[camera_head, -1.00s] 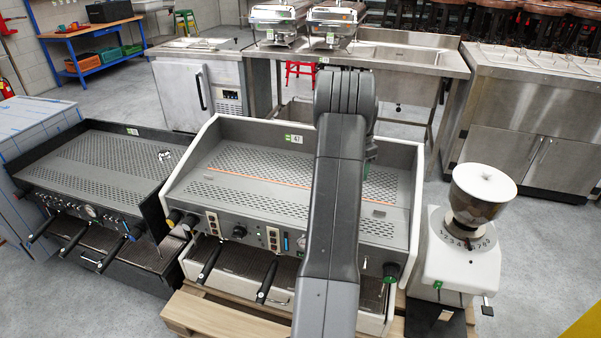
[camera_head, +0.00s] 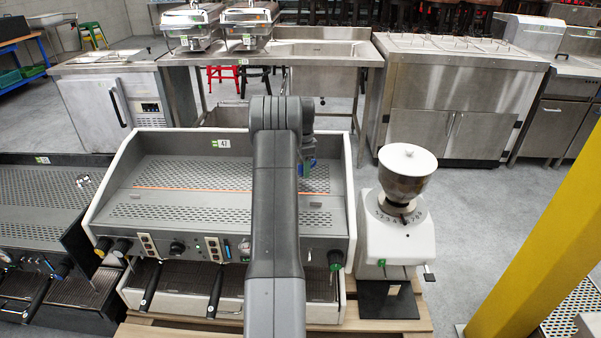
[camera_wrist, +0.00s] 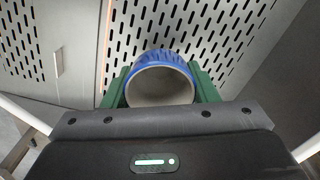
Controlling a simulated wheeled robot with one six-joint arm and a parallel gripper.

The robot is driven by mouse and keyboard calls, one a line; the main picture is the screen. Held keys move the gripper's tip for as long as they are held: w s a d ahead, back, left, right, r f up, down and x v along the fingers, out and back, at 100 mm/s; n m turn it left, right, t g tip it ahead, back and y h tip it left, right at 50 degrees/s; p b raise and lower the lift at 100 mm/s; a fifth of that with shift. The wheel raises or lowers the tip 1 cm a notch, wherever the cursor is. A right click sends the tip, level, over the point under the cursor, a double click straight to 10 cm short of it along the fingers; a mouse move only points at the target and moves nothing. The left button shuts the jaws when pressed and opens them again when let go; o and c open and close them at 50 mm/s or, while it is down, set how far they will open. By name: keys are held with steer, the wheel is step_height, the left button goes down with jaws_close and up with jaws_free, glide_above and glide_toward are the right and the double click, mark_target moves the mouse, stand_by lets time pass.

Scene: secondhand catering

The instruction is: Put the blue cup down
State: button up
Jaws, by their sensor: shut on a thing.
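The blue cup (camera_wrist: 158,58) is between the green fingers of my gripper (camera_wrist: 160,88) in the wrist view, its round pale open mouth facing the camera. My gripper is shut on it. My arm hides most of the gripper there. I cannot tell whether the cup touches the machine's top.
A white grinder (camera_head: 398,235) with a hopper stands right of the machine. A darker coffee machine (camera_head: 40,210) is at left. A steel sink table (camera_head: 320,52) and a steel counter (camera_head: 450,95) stand behind. A yellow post (camera_head: 535,240) is at right, with open floor before it.

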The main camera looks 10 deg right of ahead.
steer(key=shift+f, duration=1.45)
steer(key=shift+f, duration=0.1)
steer(key=o, duration=1)
step_height(320, 180, up, 12)
